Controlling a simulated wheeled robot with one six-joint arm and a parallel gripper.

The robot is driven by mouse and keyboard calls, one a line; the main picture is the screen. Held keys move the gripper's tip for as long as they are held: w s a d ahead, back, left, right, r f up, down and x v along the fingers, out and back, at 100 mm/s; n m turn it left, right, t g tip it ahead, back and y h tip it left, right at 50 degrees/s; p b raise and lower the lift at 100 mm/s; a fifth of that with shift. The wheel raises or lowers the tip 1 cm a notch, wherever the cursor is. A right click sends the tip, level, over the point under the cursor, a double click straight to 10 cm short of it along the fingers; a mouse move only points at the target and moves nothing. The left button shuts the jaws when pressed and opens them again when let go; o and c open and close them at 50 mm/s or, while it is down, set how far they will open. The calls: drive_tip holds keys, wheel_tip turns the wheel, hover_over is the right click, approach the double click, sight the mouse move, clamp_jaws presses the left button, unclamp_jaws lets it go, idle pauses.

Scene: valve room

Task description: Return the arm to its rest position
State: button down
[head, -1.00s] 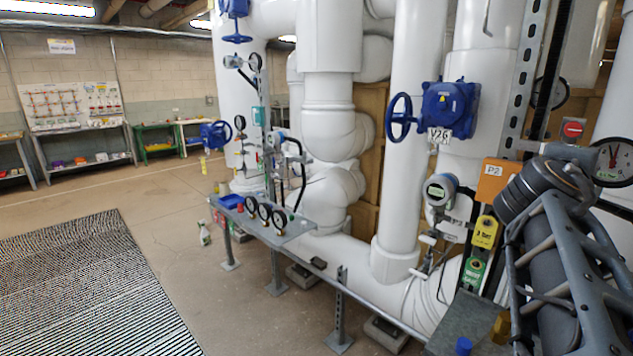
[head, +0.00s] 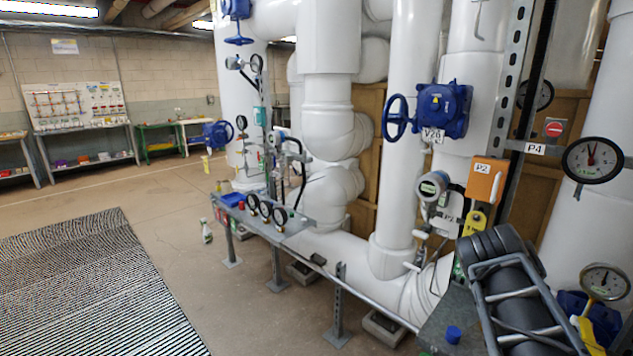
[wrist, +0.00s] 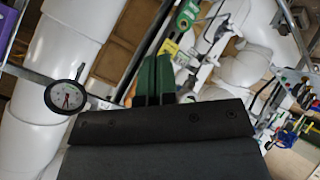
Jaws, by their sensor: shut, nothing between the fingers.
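My gripper (wrist: 155,80) shows in the wrist view as two dark green fingers side by side, pressed together with nothing between them. It points up in that picture, toward white pipes and hanging tags, and appears clear of them. In the head view my dark arm (head: 512,305) with its grey tubular frame is low at the lower right, in front of the pipes. My fingertips cannot be made out in the head view.
Near my arm are an orange P2 box (head: 486,180), a yellow tag (head: 475,222), a round gauge (head: 592,160) and a lower gauge (head: 604,281). A blue valve (head: 443,108) sits above left. A metal bench (head: 290,225) carries small gauges. The floor (head: 190,235) is open at left.

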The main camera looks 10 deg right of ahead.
drive_tip(key=a+f+n+g+y+p, duration=0.1)
drive_tip(key=a+f+y, duration=0.3)
drive_tip(key=a, duration=0.7)
drive_tip(key=s+a+f+n+g+y+p, duration=0.1)
drive_tip(key=a+f+y+p, duration=0.1)
drive_tip(key=a+f+y, duration=0.3)
drive_tip(key=a+f, duration=0.4)
drive_tip(key=a, duration=0.3)
drive_tip(key=shift+s+a, duration=0.2)
drive_tip(key=shift+s, duration=0.1)
drive_tip(key=shift+d, duration=0.15)
